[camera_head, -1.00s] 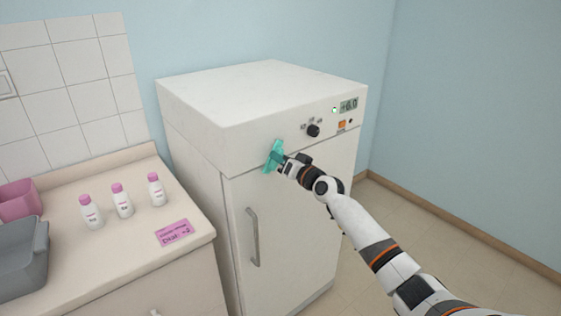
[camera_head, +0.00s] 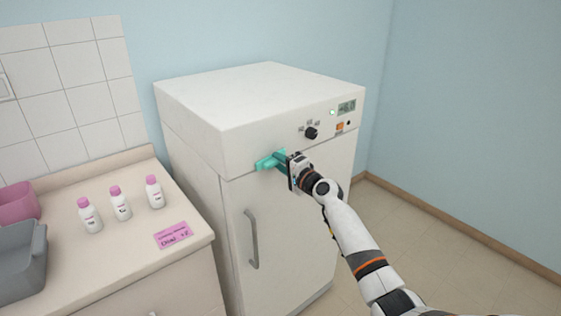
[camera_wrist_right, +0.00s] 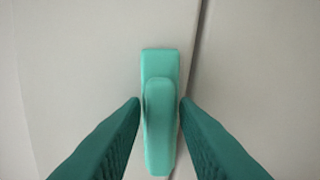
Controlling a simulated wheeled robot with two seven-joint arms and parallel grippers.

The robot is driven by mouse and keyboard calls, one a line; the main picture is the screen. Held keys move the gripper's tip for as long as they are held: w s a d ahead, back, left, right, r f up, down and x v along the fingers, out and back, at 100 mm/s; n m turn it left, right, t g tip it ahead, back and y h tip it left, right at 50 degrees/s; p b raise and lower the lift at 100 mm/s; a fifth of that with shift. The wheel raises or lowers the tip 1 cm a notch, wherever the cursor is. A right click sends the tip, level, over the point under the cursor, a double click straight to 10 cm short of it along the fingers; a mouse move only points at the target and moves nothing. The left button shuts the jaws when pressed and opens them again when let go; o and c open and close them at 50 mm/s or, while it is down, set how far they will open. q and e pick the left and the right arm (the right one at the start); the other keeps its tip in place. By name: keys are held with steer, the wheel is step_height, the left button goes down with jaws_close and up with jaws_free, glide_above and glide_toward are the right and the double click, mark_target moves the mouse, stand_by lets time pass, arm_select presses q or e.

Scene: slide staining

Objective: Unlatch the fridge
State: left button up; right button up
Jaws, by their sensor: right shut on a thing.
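The fridge (camera_head: 280,215) is a white cabinet with a grey vertical bar handle (camera_head: 251,238) on its door, which is closed. A teal latch (camera_head: 266,163) sits at the seam between the top panel and the door, left of centre. It lies nearly level, along the seam. My right gripper (camera_head: 284,159) reaches it from the right and is shut on it. In the right wrist view the latch (camera_wrist_right: 160,110) stands between the dark green fingers of my gripper (camera_wrist_right: 160,101), close to the dark seam line. My left gripper is out of view.
The fridge panel carries a black knob (camera_head: 311,133), a small display (camera_head: 346,107) and an orange switch (camera_head: 340,127). On the left, a counter (camera_head: 120,215) holds white bottles with pink caps (camera_head: 121,204), a pink label (camera_head: 173,235) and a grey bin (camera_head: 22,255). Floor to the right is clear.

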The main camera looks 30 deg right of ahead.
steer(key=shift+m, duration=0.6)
steer(key=shift+o, duration=0.2)
steer(key=shift+m, duration=0.3)
steer(key=o, duration=0.7)
steer(key=shift+f, duration=0.1)
steer(key=shift+s, duration=0.1)
steer(key=s, duration=0.8)
steer(key=s+d, duration=0.1)
steer(key=s, duration=0.2)
steer(key=shift+s+b, duration=0.35)
steer(key=shift+s, duration=0.05)
